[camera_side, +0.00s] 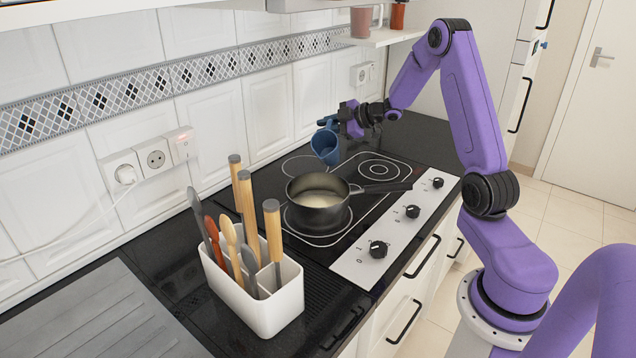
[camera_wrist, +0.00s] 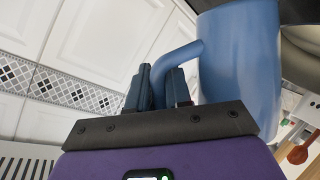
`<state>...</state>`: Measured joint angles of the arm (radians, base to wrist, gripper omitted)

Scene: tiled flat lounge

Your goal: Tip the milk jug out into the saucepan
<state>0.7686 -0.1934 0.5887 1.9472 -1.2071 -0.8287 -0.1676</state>
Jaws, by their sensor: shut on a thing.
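A blue milk jug (camera_side: 325,146) hangs in the air above the far side of the saucepan in the side view, tilted. It also shows in the wrist view (camera_wrist: 240,65), large, with its handle reaching to my fingers. My gripper (camera_side: 345,119) is shut on the jug's handle; the fingers also show in the wrist view (camera_wrist: 163,85). The dark saucepan (camera_side: 318,213) stands on the hob with pale liquid inside and its handle pointing right. No stream of milk is visible between jug and pan. The inside of the jug is hidden.
The black hob (camera_side: 375,168) has control knobs (camera_side: 412,211) along its front. A white utensil holder (camera_side: 262,305) with several tall handles stands in front left of the pan. The tiled wall (camera_side: 215,120) with sockets runs behind. A shelf (camera_side: 385,37) with cups hangs above.

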